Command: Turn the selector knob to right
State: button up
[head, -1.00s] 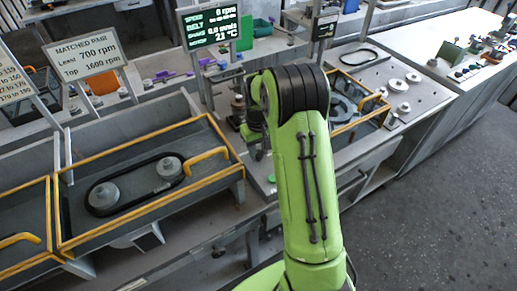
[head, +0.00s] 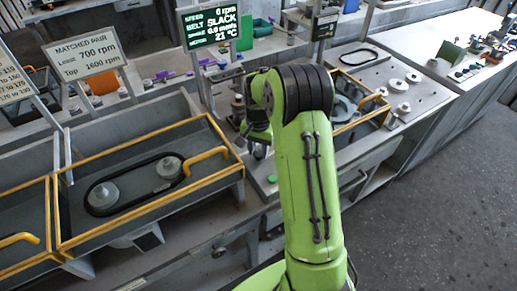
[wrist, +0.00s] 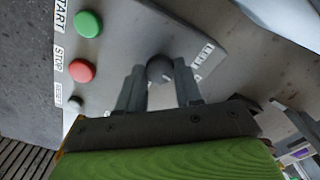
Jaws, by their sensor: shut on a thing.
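The selector knob (wrist: 160,68) is a dark round knob in the middle of the wrist view, on a grey panel. The two grey fingers of my gripper (wrist: 160,86) stand on either side of it, shut on it. A label beside it is partly hidden by the right finger, and I cannot read which way the knob points.
Left of the knob are a green START button (wrist: 88,24), a red STOP button (wrist: 82,71) and a small dark RESET button (wrist: 75,102). A yellow-edged tray (head: 215,125) holds two pulleys and a belt. A display (head: 209,27) stands behind.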

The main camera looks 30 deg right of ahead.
aim_at(259, 153)
jog(key=shift+m, duration=0.6)
jog(key=shift+r, duration=0.1)
jog(key=o, duration=1)
jog(key=shift+o, duration=0.2)
notch_tip(259, 153, up, 16)
jog(key=p, duration=0.2)
jog(key=shift+f, duration=0.2)
